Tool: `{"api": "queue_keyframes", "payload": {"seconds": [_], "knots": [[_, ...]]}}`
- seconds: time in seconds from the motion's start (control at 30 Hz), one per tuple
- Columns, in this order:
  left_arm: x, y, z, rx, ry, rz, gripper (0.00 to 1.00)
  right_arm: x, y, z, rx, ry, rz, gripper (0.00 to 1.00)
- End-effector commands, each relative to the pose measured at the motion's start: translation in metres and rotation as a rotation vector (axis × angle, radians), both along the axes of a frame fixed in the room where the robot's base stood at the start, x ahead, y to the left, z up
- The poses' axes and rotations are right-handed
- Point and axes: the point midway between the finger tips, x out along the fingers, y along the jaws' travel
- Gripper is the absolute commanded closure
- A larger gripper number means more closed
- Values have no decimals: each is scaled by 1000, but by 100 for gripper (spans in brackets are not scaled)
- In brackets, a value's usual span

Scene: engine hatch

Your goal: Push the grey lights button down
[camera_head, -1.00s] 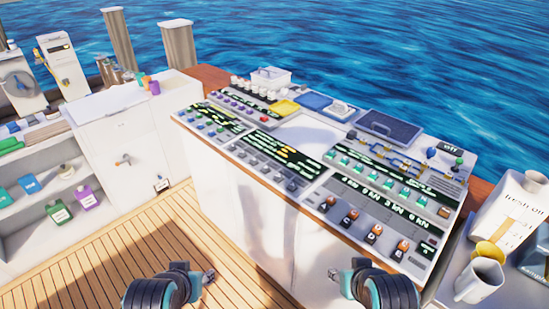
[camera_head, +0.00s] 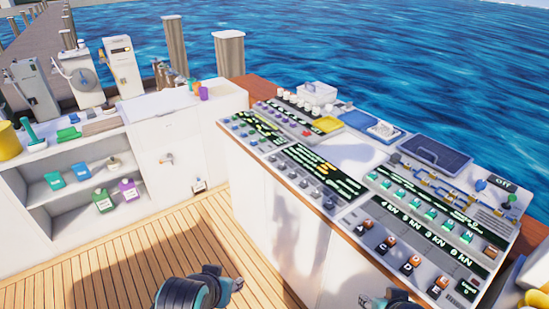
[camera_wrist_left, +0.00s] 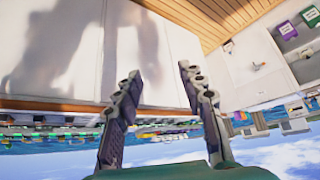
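The control console (camera_head: 350,150) stands right of centre in the head view, its top covered with rows of buttons, knobs and dark label strips. A row of small grey buttons (camera_head: 304,184) lies along the front edge of its middle section. The labels are too small to tell which one is for lights. My left gripper (camera_head: 236,284) is low in the head view, in front of the console and apart from it. In the left wrist view its two fingers (camera_wrist_left: 158,75) are spread with nothing between them. My right gripper (camera_head: 366,300) is partly cut off at the bottom edge.
A white shelf unit (camera_head: 140,150) with several bottles stands at the left, beside a white sink cabinet (camera_head: 185,140). Pump-like machines (camera_head: 75,75) stand behind it. The wooden deck (camera_head: 130,265) in front is clear. A yellow object shows at the right edge.

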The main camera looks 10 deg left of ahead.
Motion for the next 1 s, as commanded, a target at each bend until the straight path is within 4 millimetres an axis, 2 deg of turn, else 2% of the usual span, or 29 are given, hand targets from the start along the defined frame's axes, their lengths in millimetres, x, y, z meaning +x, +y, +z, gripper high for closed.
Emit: {"api": "queue_keyframes", "payload": {"seconds": [0.33, 0.37, 0.5, 1.0], "knots": [[0, 0, 0, 0, 0, 0, 60, 0, 0, 0, 0, 0, 0, 60], [0, 0, 0, 0, 0, 0, 65, 0, 0, 0, 0, 0, 0, 60], [0, 0, 0, 0, 0, 0, 100, 0, 0, 0, 0, 0, 0, 60], [0, 0, 0, 0, 0, 0, 100, 0, 0, 0, 0, 0, 0, 60]]}}
